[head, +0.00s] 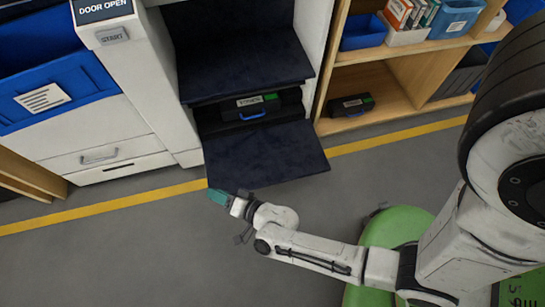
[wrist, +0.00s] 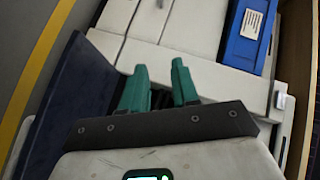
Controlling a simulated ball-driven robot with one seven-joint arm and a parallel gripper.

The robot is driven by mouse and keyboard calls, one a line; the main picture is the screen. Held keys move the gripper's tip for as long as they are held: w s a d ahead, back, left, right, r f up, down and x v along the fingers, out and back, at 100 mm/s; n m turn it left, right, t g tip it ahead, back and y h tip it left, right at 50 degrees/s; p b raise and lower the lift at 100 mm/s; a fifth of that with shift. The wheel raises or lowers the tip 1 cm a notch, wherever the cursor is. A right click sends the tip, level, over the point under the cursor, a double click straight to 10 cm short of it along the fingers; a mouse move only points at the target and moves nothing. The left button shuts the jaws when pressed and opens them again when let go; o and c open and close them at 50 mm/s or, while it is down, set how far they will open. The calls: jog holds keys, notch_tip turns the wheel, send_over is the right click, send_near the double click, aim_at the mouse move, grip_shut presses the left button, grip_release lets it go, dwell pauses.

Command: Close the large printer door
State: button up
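The large printer door (head: 265,155) is a dark blue flap at the printer's lower front. It is folded down and open, sticking out over the floor. In the wrist view the dark panel at the left (wrist: 72,115) appears to be this door. The printer's display (head: 102,10) reads DOOR OPEN. My gripper (head: 217,197) has teal fingers and is just in front of the door's near left corner. I cannot tell whether it touches the door. In the wrist view the fingers (wrist: 159,85) stand apart with nothing visibly held between them.
A dark cartridge (head: 255,108) with a blue handle sits in the bay behind the door. A similar cartridge (head: 350,105) lies on the wooden shelf at right. White drawers (head: 100,155) and a blue bin (head: 50,95) are at left. Grey floor is clear in front.

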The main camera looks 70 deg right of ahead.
jog(key=s+d+f+m+h+b, duration=0.2)
jog(key=s+f+m+h+b, duration=0.15)
jog(key=f, duration=0.25)
jog(key=s+d+f+m+h+b, duration=0.25)
jog(key=f+m+b, duration=0.2)
jog(key=f, duration=0.25)
jog(key=m+g+h+b, duration=0.3)
jog(key=m+h+b, duration=0.3)
jog(key=h+b, duration=0.3)
send_near(273, 181)
notch_tip(273, 181, down, 4)
jog(key=d, duration=0.2)
jog(key=x, duration=0.6)
jog(key=w+x, duration=0.1)
jog(key=x, duration=0.3)
jog(key=shift+a+f, duration=0.2)
jog(key=shift+f, duration=0.2)
grip_shut()
jog(key=shift+s, duration=0.1)
